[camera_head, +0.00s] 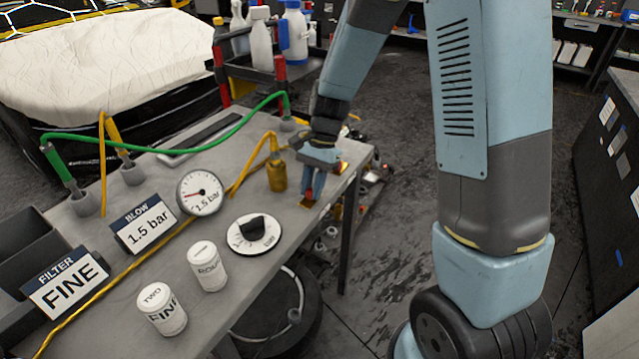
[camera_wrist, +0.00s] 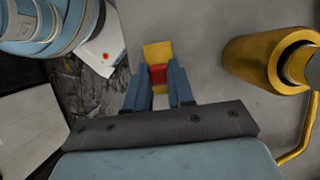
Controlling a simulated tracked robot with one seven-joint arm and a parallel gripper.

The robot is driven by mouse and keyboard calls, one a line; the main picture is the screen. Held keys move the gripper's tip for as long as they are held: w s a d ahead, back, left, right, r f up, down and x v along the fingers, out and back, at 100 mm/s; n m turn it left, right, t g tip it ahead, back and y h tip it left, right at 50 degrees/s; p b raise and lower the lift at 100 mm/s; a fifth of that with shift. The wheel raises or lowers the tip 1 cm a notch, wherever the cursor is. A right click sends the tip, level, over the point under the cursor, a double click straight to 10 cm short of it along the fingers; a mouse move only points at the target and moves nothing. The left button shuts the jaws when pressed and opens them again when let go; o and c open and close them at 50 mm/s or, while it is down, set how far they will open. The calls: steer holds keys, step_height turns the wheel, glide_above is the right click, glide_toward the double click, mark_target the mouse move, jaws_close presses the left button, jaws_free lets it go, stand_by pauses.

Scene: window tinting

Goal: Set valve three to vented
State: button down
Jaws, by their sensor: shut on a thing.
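My gripper (camera_head: 313,188) is low over the right edge of the grey bench, with its blue fingers pointing down. In the wrist view its fingers (camera_wrist: 159,84) are closed on a small red part (camera_wrist: 158,77). A yellow plate (camera_wrist: 157,53) shows at that red part, and yellow also shows between the fingers. I take this to be a valve handle, but no number or position mark is readable. The fingers hide most of it. A brass cylinder (camera_head: 277,177) with a yellow hose stands beside my gripper, apart from it; it also shows in the wrist view (camera_wrist: 262,62).
On the bench (camera_head: 225,285) are a black-knobbed dial (camera_head: 254,233), a pressure gauge (camera_head: 201,192), two white canisters (camera_head: 208,266) (camera_head: 161,309), a BLOW sign (camera_head: 144,224) and a FILTER sign (camera_head: 65,284). A green hose (camera_head: 190,146) arches behind. Bottles (camera_head: 262,45) stand on a rack behind.

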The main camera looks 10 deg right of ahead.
steer(key=shift+s+a, duration=0.65)
steer(key=shift+s, duration=0.3)
steer(key=c, duration=1)
jaws_free()
steer(key=shift+o, duration=0.2)
steer(key=shift+w+r, duration=0.15)
steer(key=shift+r, duration=0.05)
steer(key=v, duration=1.3)
steer(key=shift+r, duration=0.15)
steer(key=shift+d, duration=0.1)
